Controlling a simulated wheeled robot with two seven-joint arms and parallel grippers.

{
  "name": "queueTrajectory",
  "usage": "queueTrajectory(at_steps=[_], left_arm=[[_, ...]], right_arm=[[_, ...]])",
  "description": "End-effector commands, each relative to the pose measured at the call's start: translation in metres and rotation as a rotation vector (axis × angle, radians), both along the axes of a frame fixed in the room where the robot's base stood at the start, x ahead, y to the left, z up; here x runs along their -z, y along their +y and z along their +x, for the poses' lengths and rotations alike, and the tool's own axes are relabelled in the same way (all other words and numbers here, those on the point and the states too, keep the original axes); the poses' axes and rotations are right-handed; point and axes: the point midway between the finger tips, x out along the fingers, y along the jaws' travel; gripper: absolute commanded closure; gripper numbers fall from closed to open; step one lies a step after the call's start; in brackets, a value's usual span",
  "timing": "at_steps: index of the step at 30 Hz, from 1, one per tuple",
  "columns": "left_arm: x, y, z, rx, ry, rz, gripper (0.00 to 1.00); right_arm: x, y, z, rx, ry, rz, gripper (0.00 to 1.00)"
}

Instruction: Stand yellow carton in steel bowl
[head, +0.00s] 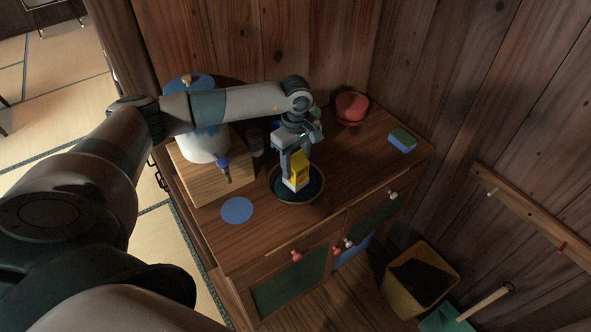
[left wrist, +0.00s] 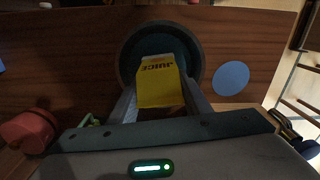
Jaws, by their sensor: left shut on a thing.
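The yellow carton (head: 300,170) is held by my left gripper (head: 294,177), which is shut on it. In the left wrist view, the carton (left wrist: 158,82) shows its yellow face with the word JUICE between the two fingers. The dark round bowl (head: 282,197) stands on the wooden cabinet top, and the carton is over or inside it. In the left wrist view, the bowl (left wrist: 128,55) rings the carton's far end. I cannot tell whether the carton touches the bowl's bottom. My right gripper is not in view.
A white dispenser with a blue tap (head: 205,145) stands on a wooden stand (head: 210,182) at left. A blue disc (head: 237,210) lies beside the bowl. A red bowl (head: 352,107) and a green-blue sponge (head: 402,140) are at back right. A bin (head: 448,258) stands on the floor.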

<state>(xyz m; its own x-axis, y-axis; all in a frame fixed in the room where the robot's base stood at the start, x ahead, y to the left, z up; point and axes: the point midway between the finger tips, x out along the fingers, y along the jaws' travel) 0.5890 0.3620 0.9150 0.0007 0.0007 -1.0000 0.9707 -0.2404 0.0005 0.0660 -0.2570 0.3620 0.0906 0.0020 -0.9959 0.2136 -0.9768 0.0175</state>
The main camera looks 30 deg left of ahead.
Motion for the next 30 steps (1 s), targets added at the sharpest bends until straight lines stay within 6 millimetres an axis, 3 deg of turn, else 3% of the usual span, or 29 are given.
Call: queueTrajectory(at_steps=[11, 21, 30], left_arm=[[0.002, 0.0, 0.0, 0.001, 0.001, -0.001, 0.88], [0.036, 0.0, -0.001, -0.001, 0.002, 0.0, 0.88], [0.041, 0.0, 0.0, 0.0, 0.0, -0.001, 0.88]], right_arm=[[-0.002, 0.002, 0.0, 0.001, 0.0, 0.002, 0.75], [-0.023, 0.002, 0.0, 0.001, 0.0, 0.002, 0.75], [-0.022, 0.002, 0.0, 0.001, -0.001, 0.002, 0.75]])
